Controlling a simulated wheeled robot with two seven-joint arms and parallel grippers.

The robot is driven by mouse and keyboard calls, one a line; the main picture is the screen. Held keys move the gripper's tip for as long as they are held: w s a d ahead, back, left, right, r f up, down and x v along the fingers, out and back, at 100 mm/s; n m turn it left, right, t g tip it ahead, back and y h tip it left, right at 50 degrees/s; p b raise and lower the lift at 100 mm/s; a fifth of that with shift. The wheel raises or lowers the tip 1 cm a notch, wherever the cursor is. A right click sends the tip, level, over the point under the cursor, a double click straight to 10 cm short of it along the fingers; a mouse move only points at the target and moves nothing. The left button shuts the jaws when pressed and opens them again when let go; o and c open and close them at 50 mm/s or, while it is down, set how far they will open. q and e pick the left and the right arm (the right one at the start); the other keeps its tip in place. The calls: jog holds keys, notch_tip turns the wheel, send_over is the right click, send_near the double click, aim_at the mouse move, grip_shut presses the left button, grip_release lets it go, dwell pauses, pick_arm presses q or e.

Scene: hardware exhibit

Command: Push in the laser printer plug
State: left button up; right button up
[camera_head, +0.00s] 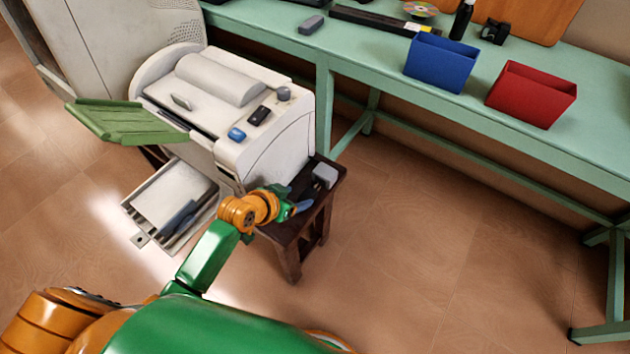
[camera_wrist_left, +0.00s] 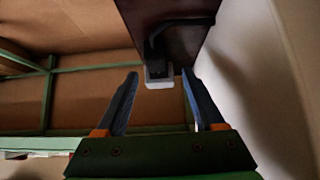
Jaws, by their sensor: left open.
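The laser printer (camera_head: 275,145) is a white machine on a small dark wooden stool (camera_head: 277,232). A light grey block (camera_head: 325,173), which looks like the plug or its socket, sits at the stool's right end. It also shows in the left wrist view (camera_wrist_left: 158,76), at the edge of the dark top with a dark cord or bracket above it. I cannot tell plug from socket. My right gripper is not in view.
A green workbench (camera_head: 370,50) runs along the back with a blue bin (camera_head: 440,64) and a red bin (camera_head: 531,95). A green flap (camera_head: 122,122) and an open tray (camera_head: 170,200) stick out from the printer's left.

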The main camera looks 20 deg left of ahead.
aim_at(306, 196)
pick_arm(q)
jog(key=b+x, duration=0.1)
jog(key=x, duration=0.1)
jog(key=b+x, duration=0.1)
jog(key=x, duration=0.2)
jog(key=shift+s+d+f, duration=0.1)
jog(key=shift+d+f, duration=0.1)
jog(key=shift+d, duration=0.2)
jog(key=shift+f, duration=0.15)
jog(key=shift+c, duration=1.3)
grip_shut()
